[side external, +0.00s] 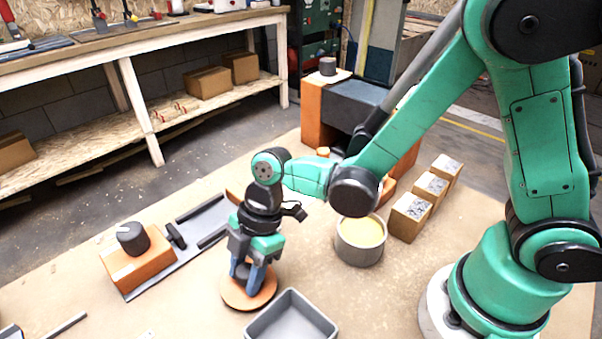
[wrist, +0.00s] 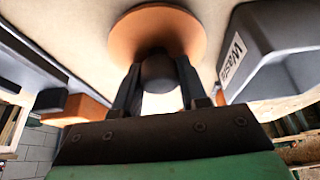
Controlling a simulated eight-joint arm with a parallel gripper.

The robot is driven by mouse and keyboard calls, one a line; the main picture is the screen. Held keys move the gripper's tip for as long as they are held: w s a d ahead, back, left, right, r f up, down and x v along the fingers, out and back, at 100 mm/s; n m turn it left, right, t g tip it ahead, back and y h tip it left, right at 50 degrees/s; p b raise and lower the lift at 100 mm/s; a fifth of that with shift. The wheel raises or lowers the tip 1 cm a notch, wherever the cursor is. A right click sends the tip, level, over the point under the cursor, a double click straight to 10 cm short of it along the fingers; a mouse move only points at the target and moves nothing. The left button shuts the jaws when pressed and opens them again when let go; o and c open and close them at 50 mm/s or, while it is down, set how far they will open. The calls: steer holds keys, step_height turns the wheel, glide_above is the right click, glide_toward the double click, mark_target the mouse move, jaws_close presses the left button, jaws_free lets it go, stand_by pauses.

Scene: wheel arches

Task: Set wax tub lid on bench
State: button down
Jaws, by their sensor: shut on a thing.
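The wax tub lid is a round copper-orange disc (side external: 232,293) with a dark knob in its middle. My gripper (side external: 248,272) points down and is shut on the knob. The wrist view shows the lid (wrist: 150,22) beyond the knob (wrist: 158,73), with a finger of my gripper (wrist: 158,80) on each side. The lid is level and at or just above the bench (side external: 180,300); I cannot tell if it touches. The wax tub (side external: 358,252), a grey pot of yellow wax, stands uncovered to the right.
A grey waste bin (side external: 290,318) is close beside the lid; its label shows in the wrist view (wrist: 262,70). An orange block (side external: 138,262) with a dark knob on it and a grey rail (side external: 205,220) lie left. Several boxes (side external: 410,218) stand right of the tub.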

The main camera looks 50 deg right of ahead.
steer(key=shift+f, duration=0.1)
steer(key=shift+c, duration=2.4)
jaws_free()
steer(key=v, duration=1.2)
steer(key=s+d+r+m+t+h, duration=0.1)
steer(key=d+m+t+h, duration=0.3)
steer(key=d+m+t, duration=0.3)
steer(key=shift+s+d+r+m+h, duration=0.25)
steer(key=shift+d+m, duration=2.45)
steer(key=shift+m, duration=2.8)
steer(key=shift+w, duration=0.1)
